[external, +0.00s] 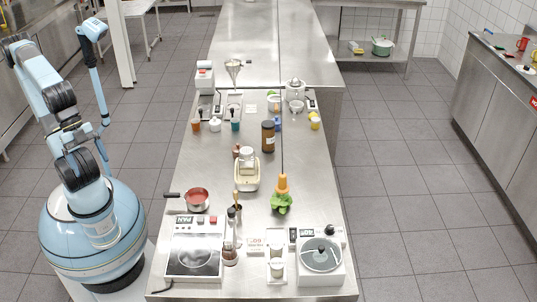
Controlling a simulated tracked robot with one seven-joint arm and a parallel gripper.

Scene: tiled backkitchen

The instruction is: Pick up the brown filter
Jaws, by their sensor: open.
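My gripper (104,128) hangs at the end of my raised arm, left of the steel counter (215,150). It is open and apart from everything on the counter; its fingers are small and partly hidden by my arm. I cannot pick out a brown filter with certainty. Brown things on the counter are a dark brown lidded jar (268,137) with a pale label near the middle, a small orange-brown cup (196,126) at the left edge, and a glass vessel with brown contents (230,256) near the front. A metal cone (234,70) stands at the back.
A red-filled pan (196,200), a hot plate (194,250) and a round-lidded appliance (320,255) stand at the front. A cream tray (246,181) and a carrot-like thing with green leaves (282,195) are mid-counter. The counter's far part is mostly clear.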

